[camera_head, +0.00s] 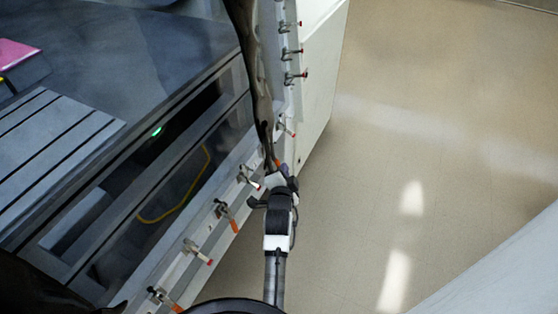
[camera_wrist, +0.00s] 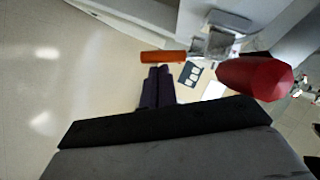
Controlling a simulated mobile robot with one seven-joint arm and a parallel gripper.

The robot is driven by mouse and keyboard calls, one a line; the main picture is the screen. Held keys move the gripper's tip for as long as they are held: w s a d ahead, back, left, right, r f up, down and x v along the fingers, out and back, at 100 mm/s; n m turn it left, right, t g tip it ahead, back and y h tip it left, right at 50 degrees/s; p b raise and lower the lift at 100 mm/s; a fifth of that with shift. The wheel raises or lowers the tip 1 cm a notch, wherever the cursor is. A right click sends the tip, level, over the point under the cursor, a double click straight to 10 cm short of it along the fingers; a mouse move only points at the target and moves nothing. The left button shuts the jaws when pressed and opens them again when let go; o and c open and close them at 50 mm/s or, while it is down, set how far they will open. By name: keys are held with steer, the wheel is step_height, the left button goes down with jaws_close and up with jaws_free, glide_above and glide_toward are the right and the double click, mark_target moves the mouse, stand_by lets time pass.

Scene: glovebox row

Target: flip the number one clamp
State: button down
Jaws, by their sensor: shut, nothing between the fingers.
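Several toggle clamps with red-tipped handles line the edge of the glovebox frame in the head view; I cannot tell which is number one. One clamp (camera_head: 248,178) is just left of my gripper (camera_head: 283,169). In the wrist view a clamp (camera_wrist: 215,44) with a metal body, a large red handle grip (camera_wrist: 255,77) and an orange tab (camera_wrist: 163,57) is close up. My gripper's dark fingers (camera_wrist: 157,82) are together and empty, right by the orange tab; I cannot tell if they touch it. In the head view the wrist hides part of the frame edge here.
More clamps (camera_head: 290,53) run up the white panel (camera_head: 317,60), and others (camera_head: 197,252) run down the lower left edge. A yellow cable (camera_head: 180,210) shows inside the glovebox. The beige floor (camera_head: 440,130) on the right is clear.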

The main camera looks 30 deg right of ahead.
steer(key=shift+w+a+f, duration=0.25)
steer(key=shift+w+f, duration=0.1)
steer(key=shift+f, duration=0.25)
steer(key=shift+w, duration=0.1)
stand_by(0.6)
